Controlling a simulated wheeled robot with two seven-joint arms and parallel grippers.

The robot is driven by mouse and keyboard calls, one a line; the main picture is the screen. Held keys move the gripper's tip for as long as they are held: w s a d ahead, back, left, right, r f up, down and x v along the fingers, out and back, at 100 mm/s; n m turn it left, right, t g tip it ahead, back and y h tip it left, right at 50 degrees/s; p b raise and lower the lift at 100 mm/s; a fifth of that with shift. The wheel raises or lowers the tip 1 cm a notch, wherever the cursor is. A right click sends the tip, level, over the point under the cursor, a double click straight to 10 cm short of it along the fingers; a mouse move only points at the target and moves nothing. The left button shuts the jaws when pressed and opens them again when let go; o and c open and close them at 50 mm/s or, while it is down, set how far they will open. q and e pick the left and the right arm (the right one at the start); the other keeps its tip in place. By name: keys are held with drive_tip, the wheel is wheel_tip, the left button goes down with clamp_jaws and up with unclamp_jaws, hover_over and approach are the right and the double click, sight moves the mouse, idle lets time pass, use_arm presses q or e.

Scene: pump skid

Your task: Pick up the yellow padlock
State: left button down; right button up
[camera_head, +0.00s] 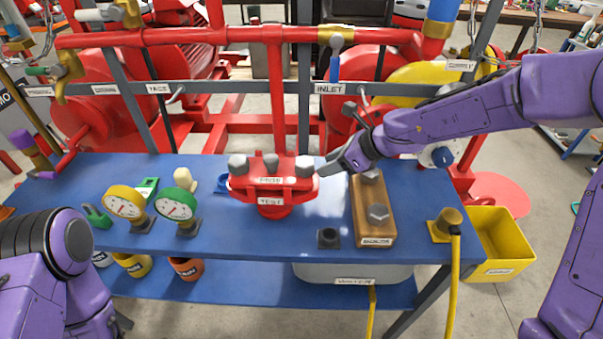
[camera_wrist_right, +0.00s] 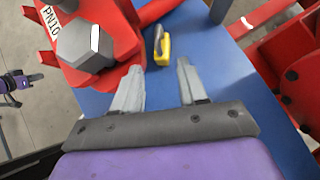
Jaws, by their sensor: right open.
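The yellow padlock (camera_wrist_right: 163,46) shows in the right wrist view, lying on the blue bench (camera_wrist_right: 200,40) with a grey part along its left side. I cannot make it out in the head view. My right gripper (camera_wrist_right: 158,68) is open, its two fingers apart and pointing toward the padlock, which lies beyond the tips with nothing between the fingers. In the head view the right gripper (camera_head: 330,167) is just right of the red flange. A small purple and dark shape at the left of the wrist view looks like my left gripper (camera_wrist_right: 25,82); its jaws are unclear.
The red flange (camera_head: 270,184) with large bolts stands close left of my right gripper. A wooden block (camera_head: 376,225) with grey bolts is to its right. Two gauges (camera_head: 177,206) stand further left. Red pipework (camera_head: 200,36) rises behind the bench.

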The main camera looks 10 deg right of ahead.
drive_tip(key=x, duration=0.6)
drive_tip(key=shift+d+f+b, duration=0.1)
drive_tip(key=shift+f+b, duration=0.25)
drive_tip(key=shift+f, duration=0.2)
drive_tip(key=shift+w+a+f, duration=0.15)
drive_tip(key=shift+a+f, duration=0.05)
drive_tip(key=shift+a, duration=0.15)
clamp_jaws()
